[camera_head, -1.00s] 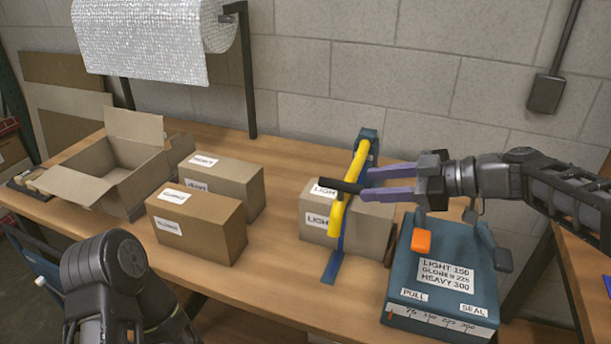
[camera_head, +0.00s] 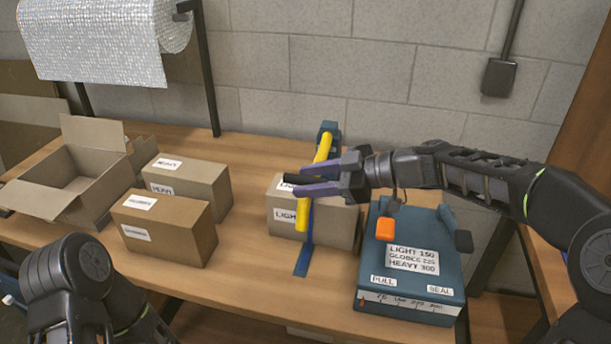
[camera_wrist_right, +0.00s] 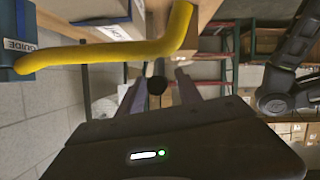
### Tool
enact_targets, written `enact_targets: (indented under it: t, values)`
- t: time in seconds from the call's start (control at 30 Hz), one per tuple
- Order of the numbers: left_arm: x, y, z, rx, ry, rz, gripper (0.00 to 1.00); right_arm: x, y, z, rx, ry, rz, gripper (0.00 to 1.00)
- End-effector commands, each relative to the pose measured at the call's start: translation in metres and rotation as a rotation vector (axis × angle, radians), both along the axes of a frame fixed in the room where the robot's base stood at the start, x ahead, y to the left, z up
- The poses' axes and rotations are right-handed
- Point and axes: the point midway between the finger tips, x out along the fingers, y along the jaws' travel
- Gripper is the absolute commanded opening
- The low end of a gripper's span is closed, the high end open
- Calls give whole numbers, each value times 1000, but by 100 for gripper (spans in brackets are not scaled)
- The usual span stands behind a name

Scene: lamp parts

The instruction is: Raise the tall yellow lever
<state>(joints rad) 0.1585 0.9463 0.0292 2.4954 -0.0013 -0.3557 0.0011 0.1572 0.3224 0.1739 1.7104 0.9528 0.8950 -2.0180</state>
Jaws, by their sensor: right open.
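The tall yellow lever (camera_head: 323,148) leans from a blue post (camera_head: 328,130) at the back towards the front, over a light cardboard box. A black bar handle (camera_head: 288,179) sticks out sideways from it. My right gripper (camera_head: 302,180) comes in from the right, open, with its purple fingers above and below the handle. In the right wrist view, the yellow lever (camera_wrist_right: 95,53) runs across beyond the fingers, and the handle's round black end (camera_wrist_right: 156,84) sits between them. I cannot tell whether the fingers touch it. My left arm shows at the lower left, its gripper out of view.
The light box (camera_head: 342,222) stands under the lever. A blue device (camera_head: 372,262) with an orange knob (camera_head: 386,229) stands to the right, below my right forearm. Two brown boxes (camera_head: 165,228) and an open carton (camera_head: 110,195) stand left. Bare tabletop (camera_head: 255,270) lies in front.

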Motion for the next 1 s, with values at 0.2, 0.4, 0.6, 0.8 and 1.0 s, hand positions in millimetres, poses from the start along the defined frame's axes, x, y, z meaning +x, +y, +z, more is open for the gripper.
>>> enact_targets:
  t: [0.2,0.4,0.6,0.8,1.0]
  values:
    - [0,0,3,0,0,0,0,4,10,-4,0,0,0,41]
    - [0,0,3,0,0,0,0,4,10,-4,0,-1,0,41]
    - [0,0,3,0,0,0,0,4,9,-4,0,-1,0,24]
    - [0,0,3,0,0,0,0,4,9,-4,0,-1,0,8]
    - [0,0,3,0,0,0,0,4,9,-4,0,-1,-1,0]
